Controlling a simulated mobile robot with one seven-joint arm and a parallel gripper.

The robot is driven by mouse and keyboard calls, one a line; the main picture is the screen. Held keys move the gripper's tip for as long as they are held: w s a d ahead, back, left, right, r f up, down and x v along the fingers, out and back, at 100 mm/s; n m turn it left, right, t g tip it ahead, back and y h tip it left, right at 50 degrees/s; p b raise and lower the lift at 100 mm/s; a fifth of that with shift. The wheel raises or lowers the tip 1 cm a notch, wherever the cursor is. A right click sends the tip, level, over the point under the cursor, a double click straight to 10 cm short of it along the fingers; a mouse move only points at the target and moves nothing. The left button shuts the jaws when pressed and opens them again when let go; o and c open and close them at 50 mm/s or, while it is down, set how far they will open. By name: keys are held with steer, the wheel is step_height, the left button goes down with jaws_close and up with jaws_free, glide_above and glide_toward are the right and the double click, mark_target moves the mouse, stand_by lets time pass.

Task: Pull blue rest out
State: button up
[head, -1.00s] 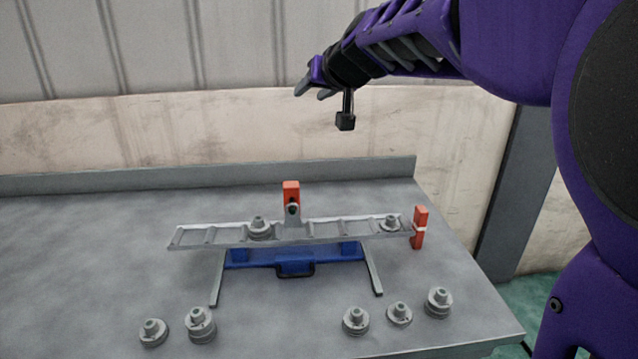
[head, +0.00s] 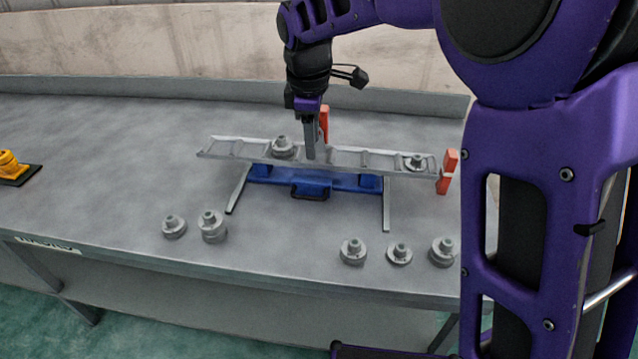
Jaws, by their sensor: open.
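The blue rest (head: 339,183) lies on the bench under the grey balance beam (head: 345,157), with a dark handle (head: 310,192) on its front side. The beam is a long tray with compartments, and its left end looks slightly higher than its right. My gripper (head: 311,155) points down over the middle of the beam, above and behind the handle. Its fingers are seen nearly edge-on and hide part of the beam's centre and the red post (head: 324,124). Nothing shows between the fingers. Whether they touch the beam cannot be told.
Several loose weights (head: 353,251) stand along the bench front. A yellow object (head: 12,167) is at far left. The bench before the handle is clear.

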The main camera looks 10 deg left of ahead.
mark_target(315, 197)
steer(key=w+f, duration=0.1)
steer(key=f, duration=0.4)
steer(key=w+f+b, duration=0.1)
steer(key=f, duration=0.5)
steer(key=w+f+b, duration=0.1)
steer(key=f, duration=0.4)
steer(key=shift+a+f, duration=0.1)
steer(key=shift+f, duration=0.3)
jaws_close()
stand_by(0.5)
